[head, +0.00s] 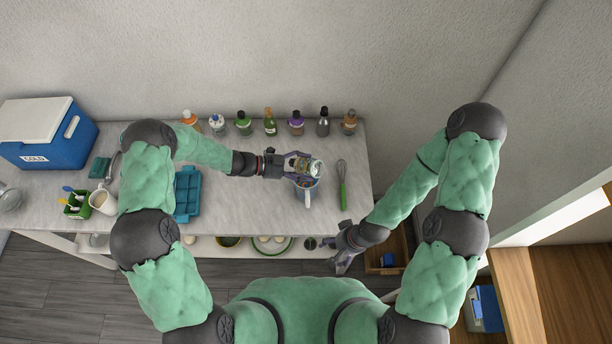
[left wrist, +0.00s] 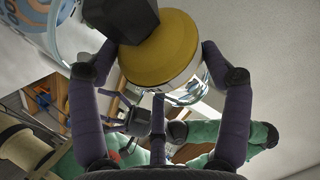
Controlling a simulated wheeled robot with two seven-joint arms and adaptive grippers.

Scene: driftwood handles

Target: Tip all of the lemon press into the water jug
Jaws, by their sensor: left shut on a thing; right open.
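My left gripper (head: 275,164) is shut on a small labelled container, which I take to be the lemon press (head: 305,166). It is held tilted, its pale end toward the right, over the water jug (head: 308,196). The jug stands on the counter with its handle toward me, and the container hides part of its mouth. In the left wrist view the held container (left wrist: 165,62) shows a yellow round face and a dark part between the fingers. I cannot tell whether anything is flowing. My right gripper (head: 342,264) is open and empty, low beyond the counter's front edge.
Several bottles (head: 269,122) line the counter's back edge. A green-handled whisk (head: 342,185) lies right of the jug. A blue tray (head: 188,196), a cream mug (head: 103,202) and a blue cooler (head: 50,150) stand to the left. A shelf with dishes (head: 272,244) is below.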

